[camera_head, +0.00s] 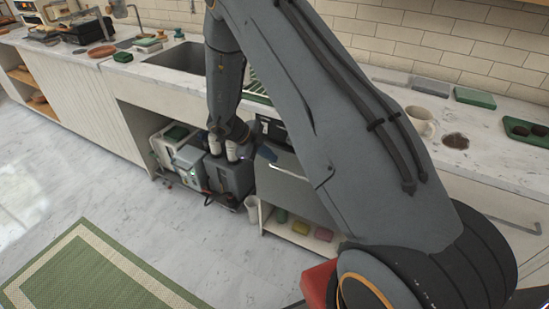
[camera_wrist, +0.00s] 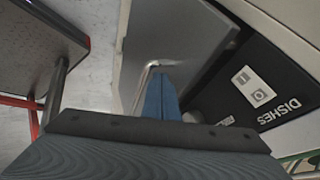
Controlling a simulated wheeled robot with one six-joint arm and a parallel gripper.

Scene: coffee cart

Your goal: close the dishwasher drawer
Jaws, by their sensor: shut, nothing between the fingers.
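The dishwasher drawer has a plain grey front (camera_head: 300,190) with a pale bar handle, under the counter and partly hidden by my arm. In the wrist view the grey front (camera_wrist: 190,40) lies at an angle beside a black panel (camera_wrist: 240,90) marked "DISHES". How far the drawer stands out is hard to tell. My gripper (camera_head: 267,153) has blue fingers, is shut and empty, and is at the drawer's upper left. In the wrist view my gripper (camera_wrist: 160,82) has its tips close to the bent end of the handle (camera_wrist: 147,78); contact cannot be told.
Grey boxes and machines (camera_head: 200,165) stand in the open bay left of the drawer. A low shelf with colored items (camera_head: 300,228) lies below. The floor (camera_head: 130,190) in front is clear up to a green rug (camera_head: 85,275).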

